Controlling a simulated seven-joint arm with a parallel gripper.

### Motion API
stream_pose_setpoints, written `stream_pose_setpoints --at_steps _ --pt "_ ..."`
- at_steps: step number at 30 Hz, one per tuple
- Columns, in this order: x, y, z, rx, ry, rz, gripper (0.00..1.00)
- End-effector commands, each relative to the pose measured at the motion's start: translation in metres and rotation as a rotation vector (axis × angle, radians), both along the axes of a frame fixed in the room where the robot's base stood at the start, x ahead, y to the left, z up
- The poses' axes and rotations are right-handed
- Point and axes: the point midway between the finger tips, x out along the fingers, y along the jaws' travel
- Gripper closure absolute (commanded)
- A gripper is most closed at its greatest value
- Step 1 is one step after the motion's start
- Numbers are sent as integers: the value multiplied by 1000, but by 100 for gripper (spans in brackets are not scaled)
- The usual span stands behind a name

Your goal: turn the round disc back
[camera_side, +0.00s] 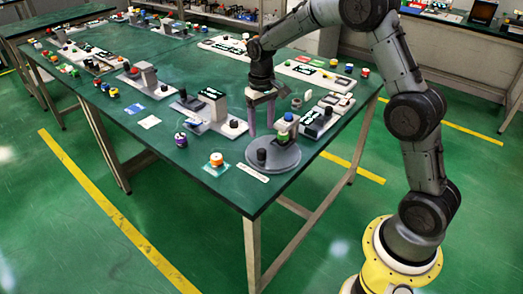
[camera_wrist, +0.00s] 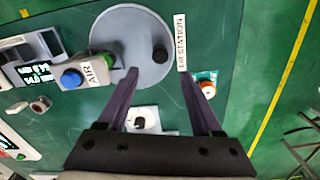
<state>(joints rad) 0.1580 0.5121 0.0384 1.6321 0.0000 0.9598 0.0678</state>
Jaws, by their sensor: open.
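The round disc is a flat grey plate (camera_side: 283,161) near the table's front corner. It also shows at the top of the wrist view (camera_wrist: 132,25). A black upright knob (camera_side: 261,157) stands on it near its edge, and in the wrist view the knob (camera_wrist: 160,54) lies just beyond the gap between my fingertips. My gripper (camera_side: 261,131) is open and empty, fingers pointing down, behind the knob in the side view. It shows in the wrist view too (camera_wrist: 158,74). No contact with the knob is visible. The exact height of the fingertips cannot be told.
A block with a blue button (camera_wrist: 71,78) and an AIR label stands close beside the disc. An AIR STATION strip (camera_wrist: 181,42) and an orange-topped knob (camera_wrist: 208,90) lie near its edge. Several other devices crowd the green table (camera_side: 229,187); its front edge is clear.

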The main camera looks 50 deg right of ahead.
Motion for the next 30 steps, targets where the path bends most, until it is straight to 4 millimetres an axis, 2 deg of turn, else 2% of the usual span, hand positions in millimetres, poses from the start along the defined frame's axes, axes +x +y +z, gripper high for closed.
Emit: stream_pose_setpoints --at_steps 3,9,15,21,28,29,30 --pt "-1 0 -26 1 5 1 33" --pt "-1 0 -64 1 5 1 33" --pt "-1 0 -89 0 2 1 33" --pt "-1 0 -98 0 0 1 33" --pt "0 0 -99 0 0 1 33" --pt "0 0 -99 0 0 1 35" --pt "0 0 -99 0 0 1 42"
